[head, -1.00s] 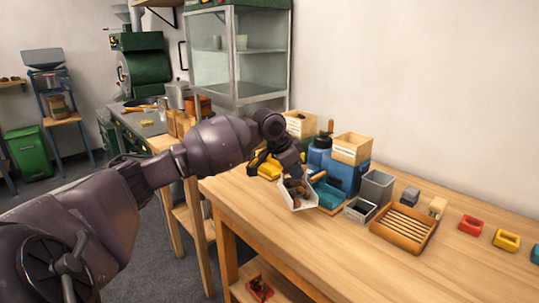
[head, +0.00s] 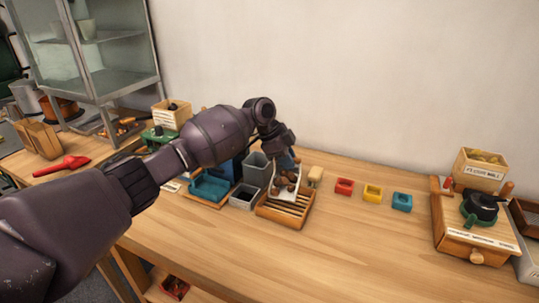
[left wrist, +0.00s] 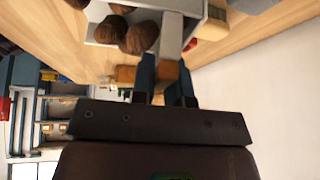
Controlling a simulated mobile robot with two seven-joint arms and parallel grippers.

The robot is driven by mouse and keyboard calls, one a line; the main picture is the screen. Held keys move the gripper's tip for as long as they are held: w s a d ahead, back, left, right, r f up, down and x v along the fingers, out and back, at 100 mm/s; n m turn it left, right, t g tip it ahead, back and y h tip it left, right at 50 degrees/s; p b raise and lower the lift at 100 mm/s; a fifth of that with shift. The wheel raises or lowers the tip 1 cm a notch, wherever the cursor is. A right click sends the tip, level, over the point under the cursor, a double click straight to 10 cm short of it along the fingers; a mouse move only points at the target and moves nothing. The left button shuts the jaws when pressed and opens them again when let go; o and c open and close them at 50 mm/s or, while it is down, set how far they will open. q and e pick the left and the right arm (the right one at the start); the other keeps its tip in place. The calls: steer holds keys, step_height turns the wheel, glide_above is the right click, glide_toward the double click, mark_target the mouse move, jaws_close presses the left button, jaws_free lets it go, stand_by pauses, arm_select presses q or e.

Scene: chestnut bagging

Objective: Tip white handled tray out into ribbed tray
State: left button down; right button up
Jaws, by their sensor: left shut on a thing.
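My left gripper (head: 287,163) is shut on the handle of the white handled tray (head: 286,195) and holds it up. Several brown chestnuts lie in the tray. In the left wrist view the gripper (left wrist: 167,82) points at the pale tray (left wrist: 172,36), with chestnuts (left wrist: 140,37) at its left side. The wooden ribbed tray (head: 284,209) sits on the bench below the white tray, which hides its back part. Its visible slats look bare. The white tray looks tilted toward the ribbed tray; how steeply, I cannot tell. My right gripper is out of view.
A grey open bin (head: 256,168), a small dark-filled box (head: 243,197) and a teal tray (head: 209,187) stand left of the ribbed tray. Red (head: 344,187), yellow (head: 372,192) and blue (head: 402,201) blocks are to the right. The front middle of the bench is clear.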

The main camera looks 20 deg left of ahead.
mark_target(287, 187)
arm_select(q)
steer(key=shift+w+d+r, duration=0.1)
steer(key=shift+w+d, duration=0.1)
steer(key=shift+d, duration=0.2)
steer(key=shift+s+t+p, duration=0.3)
steer(key=shift+s+p, duration=0.05)
steer(key=shift+p, duration=0.1)
steer(key=shift+s+f+m+t+p, duration=0.2)
steer(key=shift+s+m+t+p, duration=0.2)
steer(key=shift+s+t, duration=0.25)
steer(key=shift+s+d+r+t, duration=0.1)
steer(key=shift+s+r+t, duration=0.1)
steer(key=shift+t, duration=0.05)
steer(key=shift+s+d+r+m+t+p, duration=0.1)
steer(key=shift+s+r+m+t+p, duration=0.2)
steer(key=shift+s+t+p, duration=0.4)
steer(key=shift+s+d+r+m+t+p, duration=0.1)
steer(key=shift+s+r+m+t+p, duration=0.25)
steer(key=shift+s+t+p, duration=0.35)
steer(key=shift+s+d+m+t, duration=0.15)
steer(key=shift+s+m+t, duration=0.1)
steer(key=shift+s+t, duration=0.9)
steer(key=shift+w, duration=0.1)
steer(key=shift+r+p, duration=0.1)
steer(key=shift+p, duration=0.25)
